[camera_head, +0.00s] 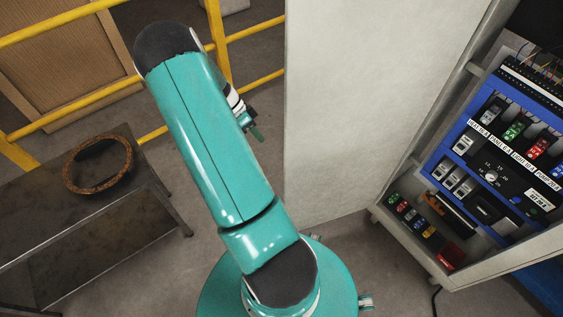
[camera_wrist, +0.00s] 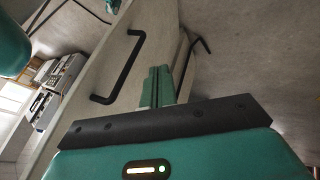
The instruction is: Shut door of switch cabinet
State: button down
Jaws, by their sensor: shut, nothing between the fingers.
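The switch cabinet (camera_head: 390,190) stands at the right of the head view with its interior exposed. Its pale grey door (camera_head: 345,110) stands open, left of the interior. In the wrist view a pale door panel (camera_wrist: 145,50) carries a black bar handle (camera_wrist: 130,69). My gripper (camera_head: 257,134) is left of the door in the head view, partly behind my arm. In the wrist view its green fingers (camera_wrist: 158,84) are together and empty, to the right of the handle. I cannot tell whether they touch the panel. The handle is hidden in the head view.
A blue-framed panel of switches (camera_head: 490,140) fills the cabinet. A dark metal table (camera_head: 150,190) with a brown ring (camera_head: 70,181) stands at left. Yellow railings (camera_head: 265,80) and a wooden panel (camera_head: 75,75) are behind. Grey floor shows between table and cabinet.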

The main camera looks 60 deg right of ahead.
jog(key=s+a+f, duration=0.1)
jog(key=s+f, duration=0.7)
jog(key=s, duration=0.1)
jog(key=shift+s+a+f, duration=0.15)
jog(key=shift+s+f, duration=0.25)
